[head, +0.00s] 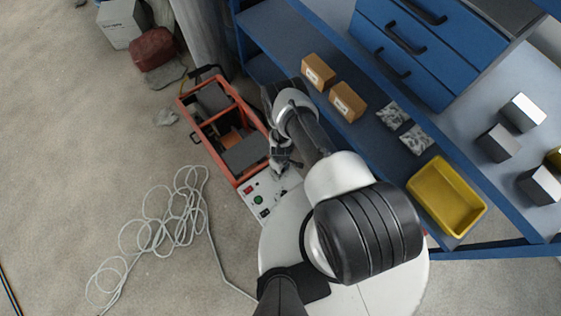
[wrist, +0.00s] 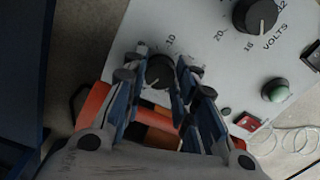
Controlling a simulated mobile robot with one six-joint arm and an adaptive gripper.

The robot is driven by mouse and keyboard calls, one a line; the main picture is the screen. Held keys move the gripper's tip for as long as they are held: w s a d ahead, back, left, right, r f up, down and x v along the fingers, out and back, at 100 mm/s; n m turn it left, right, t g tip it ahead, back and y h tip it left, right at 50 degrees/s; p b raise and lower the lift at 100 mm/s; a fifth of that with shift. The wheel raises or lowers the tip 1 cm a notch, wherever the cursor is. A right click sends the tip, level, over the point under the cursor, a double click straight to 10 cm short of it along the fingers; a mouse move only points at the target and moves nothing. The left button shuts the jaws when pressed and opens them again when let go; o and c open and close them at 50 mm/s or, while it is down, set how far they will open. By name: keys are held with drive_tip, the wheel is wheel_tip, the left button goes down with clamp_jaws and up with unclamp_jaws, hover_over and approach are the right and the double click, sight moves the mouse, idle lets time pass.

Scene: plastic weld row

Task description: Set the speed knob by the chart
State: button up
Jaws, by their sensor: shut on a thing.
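An orange-framed machine (head: 190,101) stands on the floor with a white control panel (head: 247,206) at its near end. My gripper (head: 284,163) is down at this panel. In the wrist view my gripper (wrist: 165,66) is shut on a black knob (wrist: 159,73), with a finger on either side. A scale with the number 10 shows beside this knob; its name and pointer are hidden or too dark to tell. A second black knob (wrist: 255,14), marked VOLTS, sits apart at the upper right. No chart can be made out.
A green button (wrist: 275,90) and a red switch (wrist: 247,122) are on the panel. A blue shelf with cardboard boxes (head: 348,102) and a yellow bin (head: 447,196) stands to the right of my arm. Coiled white cable (head: 150,229) lies on open floor at left.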

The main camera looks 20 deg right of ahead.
drive_tip(key=m, duration=0.4)
drive_tip(key=shift+m, duration=0.3)
drive_tip(key=m, duration=0.3)
drive_tip(key=shift+m, duration=0.4)
drive_tip(key=m, duration=2.1)
drive_tip(key=shift+m, duration=0.4)
